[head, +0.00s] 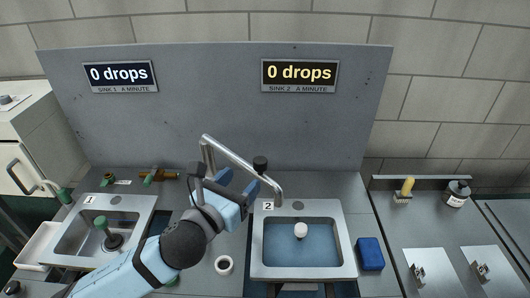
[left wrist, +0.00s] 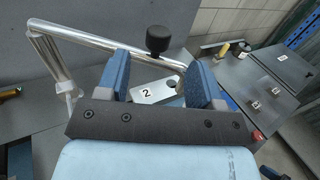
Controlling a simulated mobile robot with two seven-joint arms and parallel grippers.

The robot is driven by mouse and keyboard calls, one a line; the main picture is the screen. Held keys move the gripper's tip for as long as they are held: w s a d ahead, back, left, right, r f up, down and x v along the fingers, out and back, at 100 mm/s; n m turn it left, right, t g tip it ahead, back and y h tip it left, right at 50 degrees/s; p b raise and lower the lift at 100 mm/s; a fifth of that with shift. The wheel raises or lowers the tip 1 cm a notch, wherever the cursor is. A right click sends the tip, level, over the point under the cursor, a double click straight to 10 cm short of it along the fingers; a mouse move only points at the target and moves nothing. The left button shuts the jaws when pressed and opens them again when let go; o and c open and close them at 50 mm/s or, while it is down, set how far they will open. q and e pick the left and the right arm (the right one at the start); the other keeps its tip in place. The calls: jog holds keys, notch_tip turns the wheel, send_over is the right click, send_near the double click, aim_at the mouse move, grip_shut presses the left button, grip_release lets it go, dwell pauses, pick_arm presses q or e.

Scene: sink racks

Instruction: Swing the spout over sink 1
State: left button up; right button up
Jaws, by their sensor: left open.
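The metal spout (head: 235,158) rises from the back of the counter, and its outlet end points down at the back edge of sink 2 (head: 347,240). A black knob (head: 260,164) stands on the spout; it also shows in the left wrist view (left wrist: 158,40). My left gripper (head: 239,181) is open beside the spout, below the knob. In the left wrist view its blue fingers (left wrist: 160,80) are spread, with the spout crossing beyond and between them. Contact cannot be told. Sink 1 (head: 142,213) is at the left, partly hidden by my arm. My right gripper is not in view.
A green-handled plunger (head: 108,233) stands in sink 1. Sink 2 holds bluish water and a white item (head: 300,231). A grey backboard (head: 205,100) stands behind the counter.

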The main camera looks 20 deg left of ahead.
aim_at(264, 157)
pick_arm(q)
jog(key=p+x, duration=0.1)
jog(key=x, duration=0.8)
jog(key=shift+w, duration=0.2)
jog(key=shift+w+d+f, duration=0.1)
jog(key=shift+w+d, duration=0.05)
jog(key=shift+w, duration=0.25)
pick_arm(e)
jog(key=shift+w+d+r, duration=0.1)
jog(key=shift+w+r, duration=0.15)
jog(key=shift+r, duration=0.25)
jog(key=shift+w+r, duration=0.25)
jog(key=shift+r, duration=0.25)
pick_arm(q)
jog(key=shift+c, duration=0.2)
jog(key=shift+s, duration=0.1)
grip_shut()
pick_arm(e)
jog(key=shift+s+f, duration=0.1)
